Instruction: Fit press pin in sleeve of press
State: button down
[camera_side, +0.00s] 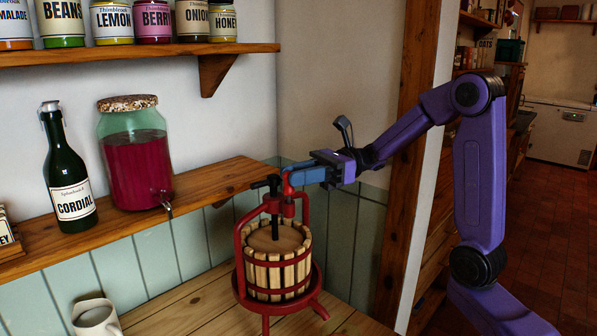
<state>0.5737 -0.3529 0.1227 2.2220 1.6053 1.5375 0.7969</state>
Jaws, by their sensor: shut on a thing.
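The press (239,255) stands on the wooden surface, with a red frame around a slatted wooden basket (276,262) and a dark screw and handle on top. My gripper (291,177) is at the top right of the press, its blue fingers reaching in from the right. It is shut on the red press pin (287,188), which hangs roughly upright. The pin's lower end is at the red sleeve (289,208) on the right of the press's top. I cannot tell whether the pin's tip is inside the sleeve or just above or in front of it.
A wooden ledge behind holds a cordial bottle (70,178) and a jar of red drink (137,160) with a tap. A shelf (130,54) of jars is above. A wooden post (408,150) stands behind my arm.

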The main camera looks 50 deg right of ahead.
jog(key=shift+f, duration=0.8)
jog(key=c, duration=0.9)
grip_release()
jog(key=shift+o, duration=0.2)
jog(key=v, duration=0.5)
notch_tip(320, 180, up, 7)
